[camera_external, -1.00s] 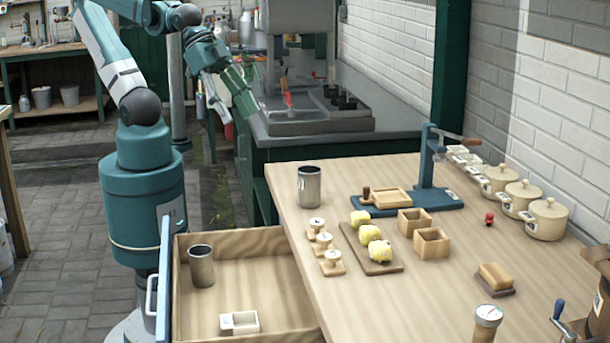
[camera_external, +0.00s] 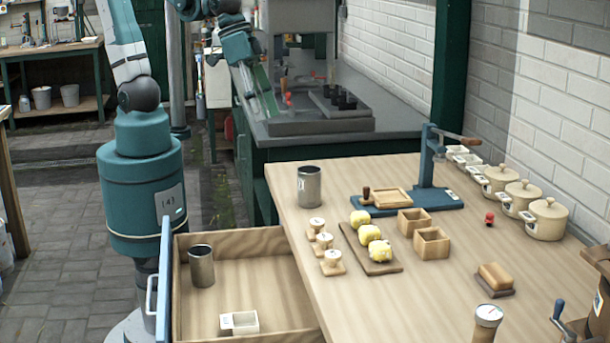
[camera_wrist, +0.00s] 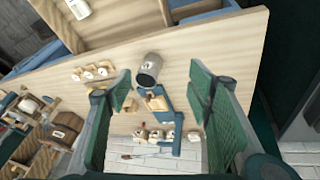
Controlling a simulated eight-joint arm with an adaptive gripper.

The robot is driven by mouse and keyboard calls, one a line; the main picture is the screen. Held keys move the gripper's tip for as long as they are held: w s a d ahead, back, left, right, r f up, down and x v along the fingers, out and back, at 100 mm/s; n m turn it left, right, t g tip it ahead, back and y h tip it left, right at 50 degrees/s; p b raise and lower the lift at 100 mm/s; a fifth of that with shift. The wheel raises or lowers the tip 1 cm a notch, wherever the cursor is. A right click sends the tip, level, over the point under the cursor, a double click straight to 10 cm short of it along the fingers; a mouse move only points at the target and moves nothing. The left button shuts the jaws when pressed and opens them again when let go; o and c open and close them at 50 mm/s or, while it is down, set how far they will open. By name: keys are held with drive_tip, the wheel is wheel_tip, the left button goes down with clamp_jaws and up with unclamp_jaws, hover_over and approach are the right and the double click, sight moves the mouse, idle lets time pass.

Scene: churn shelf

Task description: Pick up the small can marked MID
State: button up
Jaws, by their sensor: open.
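One grey metal can (camera_external: 309,186) stands upright on the wooden table near its far left corner, with a small white label too small to read. A second grey metal can (camera_external: 201,266) stands in the open drawer; I see no readable marking on it. I cannot tell which is marked MID. My gripper (camera_external: 262,92) is above the grey counter's left edge, behind and left of the table, apart from both cans. In the wrist view my gripper (camera_wrist: 160,88) is open and empty, its green fingers wide apart, with the table can (camera_wrist: 149,70) showing between them, farther off.
The open drawer (camera_external: 268,240) also holds a small cream container (camera_external: 240,322). Several stamps (camera_external: 320,240), a board (camera_external: 383,266) with yellow lumps, wooden boxes (camera_external: 431,243) and a blue press (camera_external: 428,180) stand on the table. Lidded pots (camera_external: 546,219) line the wall.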

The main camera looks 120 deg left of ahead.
drive_tip(key=w+f+n+g+p, duration=0.2)
drive_tip(key=w+f+n+p, duration=0.15)
drive_tip(key=w, duration=0.45)
drive_tip(key=n+g+p, duration=0.2)
drive_tip(key=n+p, duration=0.2)
drive_tip(key=n, duration=0.1)
approach(309, 192)
drive_tip(key=s+a, duration=0.2)
drive_tip(key=shift+w+a+f+n+g+p, duration=0.15)
drive_tip(key=shift+w+f+n, duration=0.1)
drive_tip(key=shift+f, duration=0.55)
drive_tip(key=shift+w+d+f+n+g+p, duration=0.15)
drive_tip(key=shift+w+f+n, duration=0.1)
drive_tip(key=shift+f, duration=0.6)
drive_tip(key=shift+a+f, duration=0.1)
drive_tip(key=shift+f, duration=1.25)
drive_tip(key=shift+f, duration=2.6)
drive_tip(key=shift+c, duration=0.5)
